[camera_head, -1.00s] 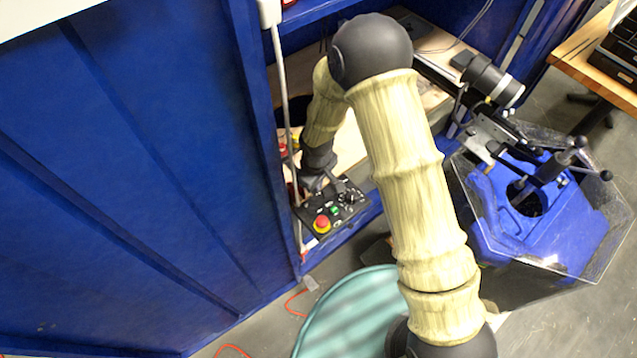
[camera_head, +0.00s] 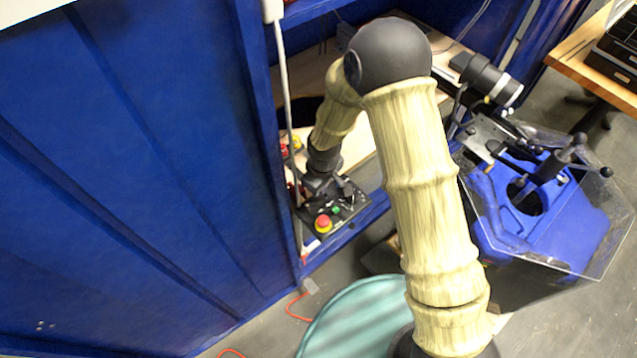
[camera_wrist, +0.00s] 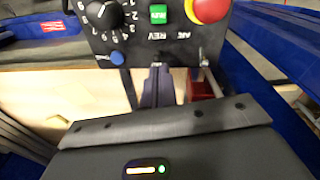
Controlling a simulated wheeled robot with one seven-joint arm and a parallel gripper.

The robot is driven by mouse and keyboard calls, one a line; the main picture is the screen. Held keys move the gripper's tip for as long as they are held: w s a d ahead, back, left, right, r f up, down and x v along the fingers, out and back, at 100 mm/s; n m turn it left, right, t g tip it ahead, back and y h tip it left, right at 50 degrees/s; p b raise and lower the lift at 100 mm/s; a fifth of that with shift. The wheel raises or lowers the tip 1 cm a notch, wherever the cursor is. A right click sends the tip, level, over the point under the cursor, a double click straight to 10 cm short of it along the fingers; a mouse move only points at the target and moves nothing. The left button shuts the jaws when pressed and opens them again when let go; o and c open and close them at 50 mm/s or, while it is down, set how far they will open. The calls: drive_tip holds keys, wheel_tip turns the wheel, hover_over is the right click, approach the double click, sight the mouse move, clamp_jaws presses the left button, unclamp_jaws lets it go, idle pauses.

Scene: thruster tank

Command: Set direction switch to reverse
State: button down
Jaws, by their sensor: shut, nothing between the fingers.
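The black control panel (camera_head: 345,212) stands at the front of the blue booth. In the wrist view the panel (camera_wrist: 130,45) shows upside down across the top, with a "REV" label (camera_wrist: 157,36) and a partly readable label to its right. A small metal toggle lever (camera_wrist: 204,56) shows at the panel's edge, right of the fingers. I cannot tell the direction switch's setting; the fingers partly cover the area below "REV". My gripper (camera_wrist: 156,72) is shut and empty, its narrow fingertips close to that edge. Contact cannot be told. In the head view my gripper (camera_head: 318,183) is beside the panel, partly hidden.
The panel also carries a red stop button (camera_wrist: 208,8), a green button (camera_wrist: 158,14), a black dial (camera_wrist: 102,12) and a blue knob (camera_wrist: 117,58). A white pole (camera_head: 284,80) and blue wall (camera_head: 130,180) are close on the left. A clear-topped blue machine (camera_head: 545,215) stands right.

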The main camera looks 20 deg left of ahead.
idle(0.3)
drive_tip(key=shift+w+a+f, duration=0.4)
drive_tip(key=shift+a, duration=0.15)
drive_tip(key=shift+r, duration=0.1)
wheel_tip(320, 180, up, 3)
drive_tip(key=a+p, duration=0.2)
wheel_tip(320, 180, up, 8)
drive_tip(key=b, duration=0.1)
hover_over(324, 206)
idle(0.7)
